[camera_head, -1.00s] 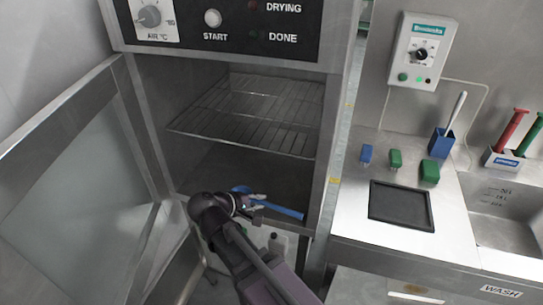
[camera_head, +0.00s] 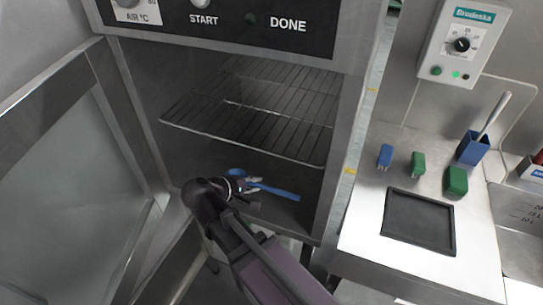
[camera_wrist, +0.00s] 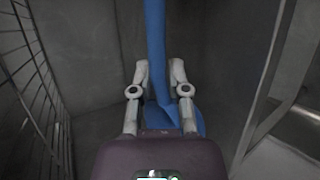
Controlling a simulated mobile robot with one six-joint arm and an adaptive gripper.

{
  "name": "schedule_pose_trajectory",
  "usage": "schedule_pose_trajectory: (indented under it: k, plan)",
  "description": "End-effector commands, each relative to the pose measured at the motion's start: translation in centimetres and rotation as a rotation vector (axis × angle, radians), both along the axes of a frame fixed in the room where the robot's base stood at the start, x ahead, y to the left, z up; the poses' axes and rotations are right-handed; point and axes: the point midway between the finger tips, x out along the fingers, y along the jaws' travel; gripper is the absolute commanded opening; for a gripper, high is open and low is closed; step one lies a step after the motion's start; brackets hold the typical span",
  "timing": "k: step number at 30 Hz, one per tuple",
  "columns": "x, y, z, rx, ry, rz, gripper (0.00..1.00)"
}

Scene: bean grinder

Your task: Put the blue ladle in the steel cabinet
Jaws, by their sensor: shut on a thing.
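The blue ladle (camera_head: 278,192) is at the opening of the steel cabinet (camera_head: 333,190), below the wire rack. My gripper (camera_head: 253,187) is shut on the ladle, with part of the ladle showing on each side of it. In the wrist view the ladle (camera_wrist: 155,45) runs lengthwise between the two fingers of my gripper (camera_wrist: 159,75). The cabinet door (camera_head: 75,170) stands open on the left. I cannot tell whether the ladle touches the cabinet floor.
A wire rack (camera_head: 255,115) spans the cabinet above my gripper; it also shows at the left of the wrist view (camera_wrist: 40,85). At the right, a steel counter (camera_head: 375,240) holds a black tray (camera_head: 418,222), a blue holder (camera_head: 472,149) and small blue and green blocks.

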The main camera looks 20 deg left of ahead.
Motion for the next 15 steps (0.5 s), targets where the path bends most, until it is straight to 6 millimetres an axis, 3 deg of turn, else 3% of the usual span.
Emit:
schedule_pose_trajectory:
  k: [10, 15]
  plan:
    - [0.8, -0.8, 0.0, 0.000, 0.000, -0.016, 0.00]
    - [2.1, -0.9, 0.0, 0.001, 0.000, -0.018, 0.00]
